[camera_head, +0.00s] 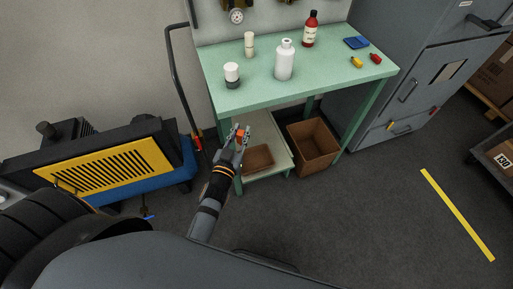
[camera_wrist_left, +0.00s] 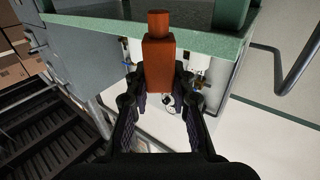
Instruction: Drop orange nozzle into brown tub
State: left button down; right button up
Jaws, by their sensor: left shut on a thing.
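The orange nozzle (camera_wrist_left: 158,62) is a block with a narrower round end. My left gripper (camera_wrist_left: 158,90) is shut on it, with a finger on each side. In the head view the gripper (camera_head: 239,138) is in front of the green table's near left part, and the nozzle (camera_head: 240,133) shows small between its fingers. A shallow brown tub (camera_head: 258,160) is on the lower shelf, just below and right of the gripper, partly hidden by it. A deeper, open brown bin (camera_head: 313,147) stands to its right. My right gripper is not in view.
The green table (camera_head: 330,86) holds a white bottle (camera_head: 285,60), a red bottle (camera_head: 310,29), a dark-based jar (camera_head: 232,75) and small coloured items. Its edge is close above the gripper. A yellow-grilled machine (camera_head: 110,166) stands at left. Open floor lies at right.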

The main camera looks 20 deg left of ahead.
aim_at(252, 161)
jog(key=i+l+u, duration=0.1)
jog(key=u, duration=0.3)
jog(key=l+u, duration=0.4)
jog(key=i+l+u, duration=0.1)
jog(key=l+u, duration=0.15)
jog(key=u, duration=0.15)
jog(key=l+u, duration=0.25)
jog(key=u, duration=0.15)
jog(key=l+u, duration=0.1)
jog(key=l, duration=0.55)
jog(key=k+l+u, duration=0.1)
jog(key=l, duration=0.55)
jog(key=k+l, duration=0.1)
jog(key=l, duration=0.6)
jog(key=i+l, duration=0.1)
jog(key=i, duration=0.35)
jog(key=u, duration=0.05)
